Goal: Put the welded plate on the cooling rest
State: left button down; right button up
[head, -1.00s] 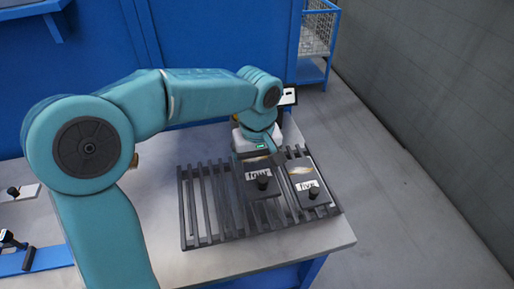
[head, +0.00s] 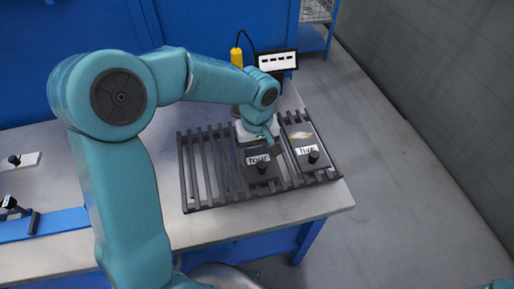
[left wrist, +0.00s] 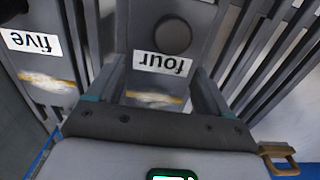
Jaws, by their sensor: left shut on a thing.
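The plate marked "four" (head: 262,176) is dark grey, with a round black knob and a gold weld mark. It is at the slatted dark cooling rest (head: 188,170), right of its middle. My left gripper (head: 264,144) is shut on this plate's back end. In the left wrist view, the fingers (left wrist: 158,75) stand either side of plate four (left wrist: 206,30), by its label. I cannot tell whether the plate bears fully on the slats. Another plate, marked "five" (head: 302,138), lies on the rest to its right. My right gripper is out of view.
Bare slats lie left of plate four. A small panel (head: 277,61) and a yellow tool (head: 237,57) with a cable stand behind. A light plate with a knob (head: 30,160) and a blue rail (head: 60,224) are at the left. Open floor lies to the right.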

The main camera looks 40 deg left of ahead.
aim_at(257, 155)
pick_arm(q)
jog(key=shift+f, duration=0.1)
grip_release()
jog(key=shift+r, duration=0.3)
notch_tip(257, 155, up, 12)
jog(key=p, duration=0.1)
jog(key=shift+f, duration=0.2)
